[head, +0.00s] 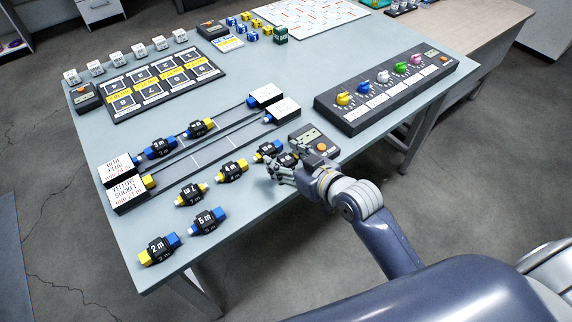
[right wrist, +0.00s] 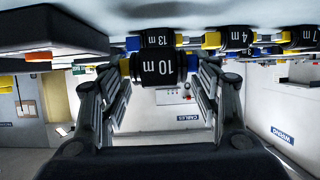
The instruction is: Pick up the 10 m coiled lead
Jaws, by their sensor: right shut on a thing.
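My right gripper (head: 281,172) is at the table's near right side. It is shut on the 10 m coiled lead (head: 287,159), a black coil partly hidden by the fingers in the head view. The right wrist view shows the 10 m coiled lead (right wrist: 158,71) label clearly, with a yellow end on the left and a blue end on the right, between the fingers of my right gripper (right wrist: 160,85). I cannot tell whether the lead touches the table. My left gripper is not in view.
The 13 m lead (right wrist: 157,41) lies close behind the held one. The 4 m lead (head: 232,169) and other leads lie left of it. A small device with an orange button (head: 316,145) stands close to the right, and a panel of coloured knobs (head: 385,90) lies further right.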

